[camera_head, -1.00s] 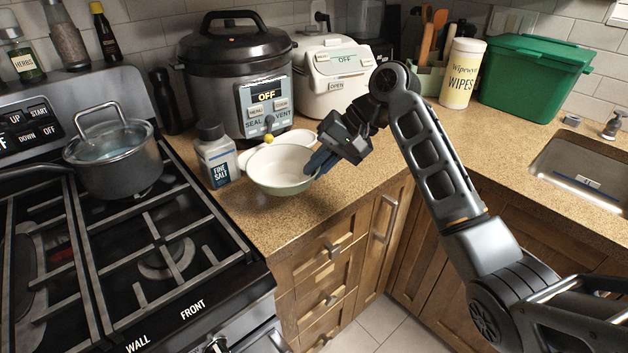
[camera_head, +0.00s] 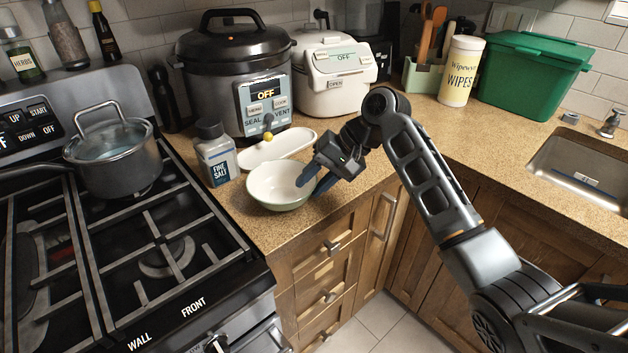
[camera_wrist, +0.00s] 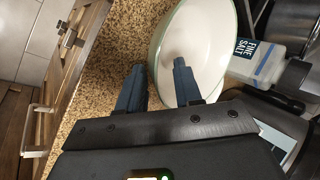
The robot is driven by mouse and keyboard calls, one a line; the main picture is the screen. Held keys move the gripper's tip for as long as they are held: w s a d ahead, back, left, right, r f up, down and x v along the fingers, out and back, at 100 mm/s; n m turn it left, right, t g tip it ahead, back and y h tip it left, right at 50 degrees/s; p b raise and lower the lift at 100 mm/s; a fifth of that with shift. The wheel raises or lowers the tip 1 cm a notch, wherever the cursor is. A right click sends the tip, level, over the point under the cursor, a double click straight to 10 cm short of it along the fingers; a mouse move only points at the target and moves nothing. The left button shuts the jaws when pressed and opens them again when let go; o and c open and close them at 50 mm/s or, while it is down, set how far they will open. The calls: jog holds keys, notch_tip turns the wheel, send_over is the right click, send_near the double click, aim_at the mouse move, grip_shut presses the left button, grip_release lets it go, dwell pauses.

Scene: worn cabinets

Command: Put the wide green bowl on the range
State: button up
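The wide green bowl (camera_head: 272,190), pale green outside and white inside, stands upright and empty on the counter near its front edge, right of the range (camera_head: 160,250). It also shows in the wrist view (camera_wrist: 215,40). My gripper (camera_head: 309,188) is at the bowl's right rim, with its fingers apart. In the wrist view my gripper (camera_wrist: 158,65) has one finger inside the bowl and one outside, with the rim between them and visible gaps. A lidded pot (camera_head: 115,160) sits on the back of the range.
A salt bottle (camera_head: 214,155) stands close behind the bowl at left. A white oblong dish (camera_head: 288,146) with a yellow-topped item lies behind it, before the pressure cooker (camera_head: 235,75). The range's front grates are clear.

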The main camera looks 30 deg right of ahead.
jog(key=b+v, duration=0.1)
jog(key=v, duration=1.1)
